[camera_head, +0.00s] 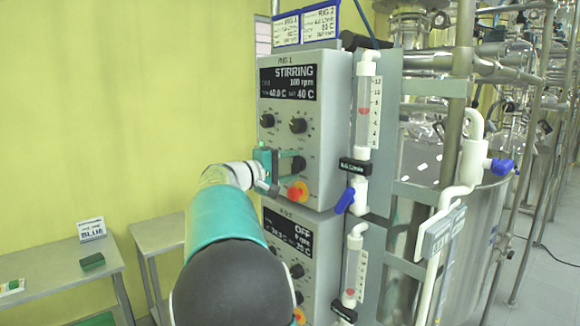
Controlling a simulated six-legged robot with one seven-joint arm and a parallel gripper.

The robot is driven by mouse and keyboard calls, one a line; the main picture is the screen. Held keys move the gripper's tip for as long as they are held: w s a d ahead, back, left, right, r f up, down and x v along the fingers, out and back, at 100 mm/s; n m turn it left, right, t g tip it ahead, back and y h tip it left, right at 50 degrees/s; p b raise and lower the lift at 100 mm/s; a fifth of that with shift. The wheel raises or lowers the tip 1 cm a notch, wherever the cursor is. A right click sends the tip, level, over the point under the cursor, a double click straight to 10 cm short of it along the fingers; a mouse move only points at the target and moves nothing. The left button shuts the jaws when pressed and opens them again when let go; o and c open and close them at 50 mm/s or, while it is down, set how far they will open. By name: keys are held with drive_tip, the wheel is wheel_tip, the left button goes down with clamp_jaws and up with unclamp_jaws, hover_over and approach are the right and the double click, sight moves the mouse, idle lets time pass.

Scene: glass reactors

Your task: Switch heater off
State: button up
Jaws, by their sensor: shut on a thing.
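The upper control box (322,185) is a grey unit labelled with a 1. Its display (289,83) reads STIRRING, 100 rpm, about 40.0 C and set 40 C. Two black knobs (298,125) (267,120) sit below the display. My gripper (292,163) is at the lower part of the panel, its teal fingers shut on a black knob (299,164). The fingers partly hide this knob and its marks. An orange-red button (298,191) sits just below. I cannot tell from the labels which control is the heater's.
A lower control box (322,240) reads OFF; my arm hides part of it. Flow tubes (366,110) and a blue-handled valve (345,201) stand close on the right, before glass and steel reactors. A bench (60,265) with a green block (92,262) stands left.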

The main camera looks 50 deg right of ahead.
idle(0.4)
drive_tip(key=shift+c, duration=0.2)
drive_tip(key=o, duration=1)
drive_tip(key=v, duration=1.4)
drive_tip(key=shift+d, duration=0.1)
